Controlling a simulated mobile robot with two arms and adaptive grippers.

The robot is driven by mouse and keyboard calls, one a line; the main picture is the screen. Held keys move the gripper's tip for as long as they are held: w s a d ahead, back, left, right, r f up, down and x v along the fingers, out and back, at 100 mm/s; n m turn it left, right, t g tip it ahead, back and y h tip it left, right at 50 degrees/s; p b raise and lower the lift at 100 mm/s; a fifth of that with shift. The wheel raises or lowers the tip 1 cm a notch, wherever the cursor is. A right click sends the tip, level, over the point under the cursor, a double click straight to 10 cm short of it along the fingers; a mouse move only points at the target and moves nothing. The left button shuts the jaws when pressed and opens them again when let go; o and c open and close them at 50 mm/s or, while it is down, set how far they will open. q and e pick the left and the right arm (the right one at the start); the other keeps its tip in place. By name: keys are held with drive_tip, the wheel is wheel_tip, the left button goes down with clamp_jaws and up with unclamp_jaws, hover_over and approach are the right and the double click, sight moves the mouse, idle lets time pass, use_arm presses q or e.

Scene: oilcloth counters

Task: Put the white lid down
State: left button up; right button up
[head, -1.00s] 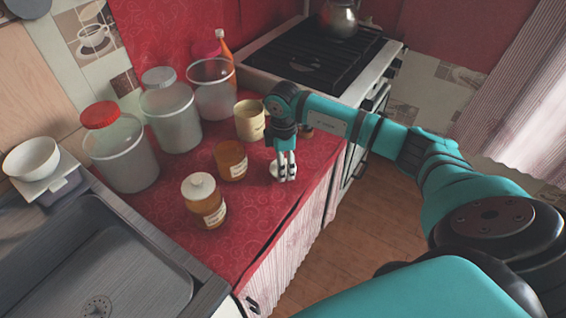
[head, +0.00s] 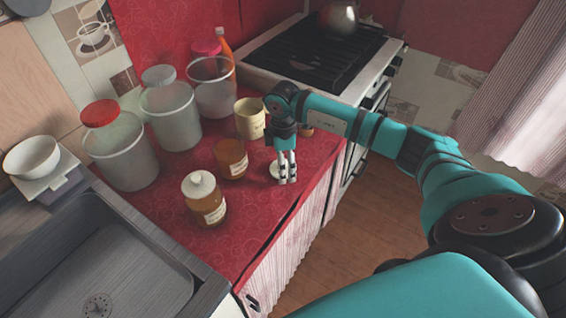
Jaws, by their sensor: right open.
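The white lid (head: 274,170) lies on the red oilcloth counter (head: 240,248) near its front edge, partly hidden behind my right gripper's fingers. My right gripper (head: 288,181) points down right at the lid, open. I cannot tell whether the fingers still touch it. An amber jar without a lid (head: 232,160) stands just left of the gripper. Another amber jar with a white lid on (head: 204,200) stands nearer the sink. My left gripper does not show.
A cream canister (head: 250,118) stands behind the gripper. A stove (head: 310,55) is at the back, a sink (head: 110,270) at the front left. The counter's front strip is clear.

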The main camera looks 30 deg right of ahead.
wheel_tip(320, 180, up, 12)
drive_tip(key=b, duration=0.1)
drive_tip(key=shift+f, duration=0.2)
drive_tip(key=shift+f, duration=0.1)
idle(0.4)
